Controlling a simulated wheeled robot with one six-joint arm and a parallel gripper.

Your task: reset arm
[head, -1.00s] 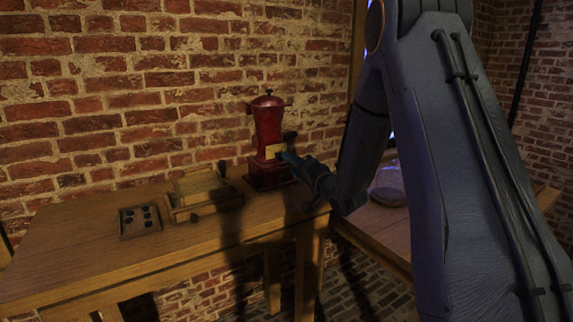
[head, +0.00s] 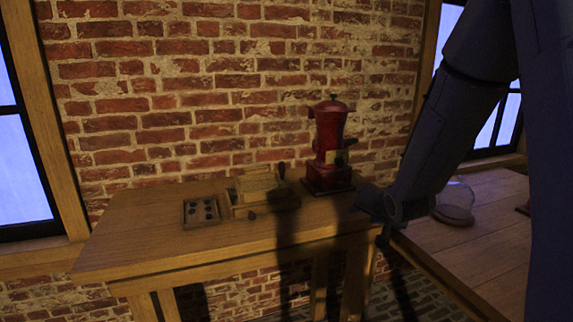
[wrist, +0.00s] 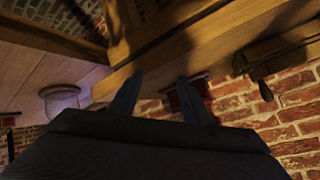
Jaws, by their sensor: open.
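My gripper (head: 376,212) is at the front right of the wooden table in the head view, beside the red machine and apart from it. In the wrist view its two fingers (wrist: 160,98) stand wide apart with nothing between them. The arm comes down from the upper right of the head view.
A red machine (head: 328,150) stands on the wooden table (head: 150,240); in the wrist view it is partly behind a finger. A wooden box (head: 262,192) and a tray with several dark round pieces (head: 202,212) are left of it. A glass jar (head: 455,203) stands on the right-hand table.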

